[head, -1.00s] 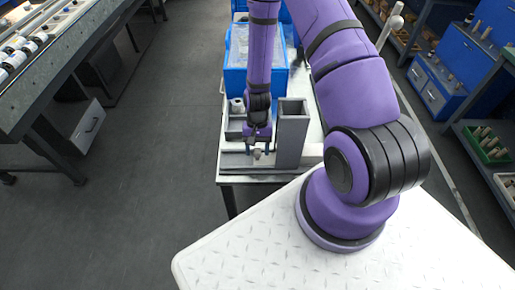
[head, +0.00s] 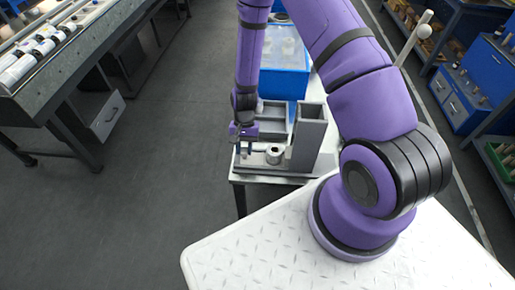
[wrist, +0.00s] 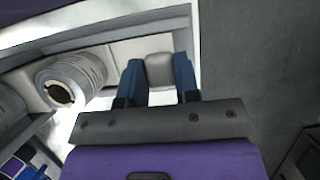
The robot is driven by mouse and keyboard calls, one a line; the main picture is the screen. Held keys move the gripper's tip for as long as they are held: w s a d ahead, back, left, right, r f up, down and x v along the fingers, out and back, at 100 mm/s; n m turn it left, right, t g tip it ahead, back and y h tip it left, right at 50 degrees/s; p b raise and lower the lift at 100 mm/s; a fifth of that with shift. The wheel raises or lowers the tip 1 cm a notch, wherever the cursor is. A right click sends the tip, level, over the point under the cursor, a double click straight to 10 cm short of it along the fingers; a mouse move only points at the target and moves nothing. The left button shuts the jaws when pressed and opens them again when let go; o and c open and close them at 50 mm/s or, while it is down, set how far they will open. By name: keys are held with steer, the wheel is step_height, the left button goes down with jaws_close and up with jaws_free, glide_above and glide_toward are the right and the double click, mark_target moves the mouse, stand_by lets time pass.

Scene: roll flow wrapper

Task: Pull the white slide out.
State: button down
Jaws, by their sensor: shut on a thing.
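My gripper (head: 243,152) is shut on a pale grey block-like handle (wrist: 160,70), which sits between its two blue fingertips (wrist: 158,82) in the wrist view. The white slide (wrist: 126,50) shows as a pale strip running left from the handle. A ribbed, hollow roll (wrist: 75,82) sits on or beside this strip, left of the fingers. The roll also shows in the head view (head: 274,154), between my gripper and the tall grey tower (head: 308,128). The gripper is near the left end of the grey fixture.
The fixture stands on a small table (head: 236,180). A blue bin (head: 285,82) with pale contents stands behind it. Open dark floor (head: 180,190) lies to the left. A conveyor with several rolls (head: 40,50) is at far left; shelves stand at right.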

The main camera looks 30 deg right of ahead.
steer(key=shift+w+a, duration=0.15)
steer(key=shift+a, duration=0.05)
steer(key=c, duration=0.8)
jaws_free()
steer(key=shift+a, duration=0.1)
steer(key=shift+c, duration=0.2)
steer(key=v, duration=1.1)
